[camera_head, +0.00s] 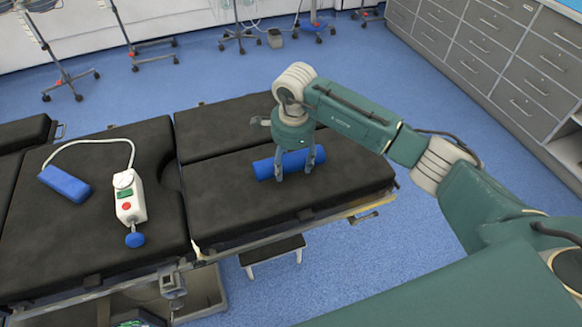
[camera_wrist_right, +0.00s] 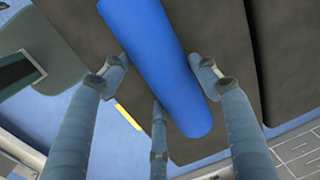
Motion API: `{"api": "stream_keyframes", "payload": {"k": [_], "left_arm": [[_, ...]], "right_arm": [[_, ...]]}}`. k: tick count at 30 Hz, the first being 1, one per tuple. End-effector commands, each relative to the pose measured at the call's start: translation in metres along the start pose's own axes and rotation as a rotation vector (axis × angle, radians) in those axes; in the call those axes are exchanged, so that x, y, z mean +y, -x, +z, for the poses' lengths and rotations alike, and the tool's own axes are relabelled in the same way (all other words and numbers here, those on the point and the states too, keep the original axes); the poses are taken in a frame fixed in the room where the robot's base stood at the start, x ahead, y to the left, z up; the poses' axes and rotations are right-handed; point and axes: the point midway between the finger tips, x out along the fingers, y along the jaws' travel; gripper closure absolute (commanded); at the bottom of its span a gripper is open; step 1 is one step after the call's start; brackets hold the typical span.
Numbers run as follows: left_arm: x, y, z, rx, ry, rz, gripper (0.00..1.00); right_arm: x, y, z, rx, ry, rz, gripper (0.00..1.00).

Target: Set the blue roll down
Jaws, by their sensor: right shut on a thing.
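The blue roll (camera_head: 265,168) is a smooth cylinder at the right section of the black operating table (camera_head: 240,215). My right gripper (camera_head: 296,172) points down over the roll with its fingers around it. In the right wrist view the roll (camera_wrist_right: 155,60) lies between the fingers of the right gripper (camera_wrist_right: 160,85), and they are shut on it. The roll is at or just above the black pad; I cannot tell whether it touches. My left gripper is not in view.
A white device (camera_head: 130,200) with a blue bulb and a blue cuff (camera_head: 64,184) lie on the table's left part. The black pad around the roll is clear. Grey drawers (camera_head: 490,60) stand at the right, and wheeled stands (camera_head: 70,80) stand behind.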

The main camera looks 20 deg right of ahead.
Motion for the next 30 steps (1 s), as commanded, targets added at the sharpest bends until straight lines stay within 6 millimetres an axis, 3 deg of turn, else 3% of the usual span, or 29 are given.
{"api": "stream_keyframes", "payload": {"k": [5,15,16,18,30], "left_arm": [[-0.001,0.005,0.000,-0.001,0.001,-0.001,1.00],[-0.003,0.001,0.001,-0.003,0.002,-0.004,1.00],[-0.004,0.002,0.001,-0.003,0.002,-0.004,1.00],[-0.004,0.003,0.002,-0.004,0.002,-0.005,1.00],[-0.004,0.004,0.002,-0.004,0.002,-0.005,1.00]], "right_arm": [[0.003,-0.025,0.000,0.000,-0.001,0.002,0.71],[0.003,-0.030,-0.001,0.001,0.000,0.000,0.71],[0.003,-0.030,-0.001,0.001,0.000,0.000,0.36],[0.003,-0.029,-0.001,0.001,0.000,0.001,0.22],[0.002,-0.024,-0.001,0.000,0.000,-0.001,0.21]]}}
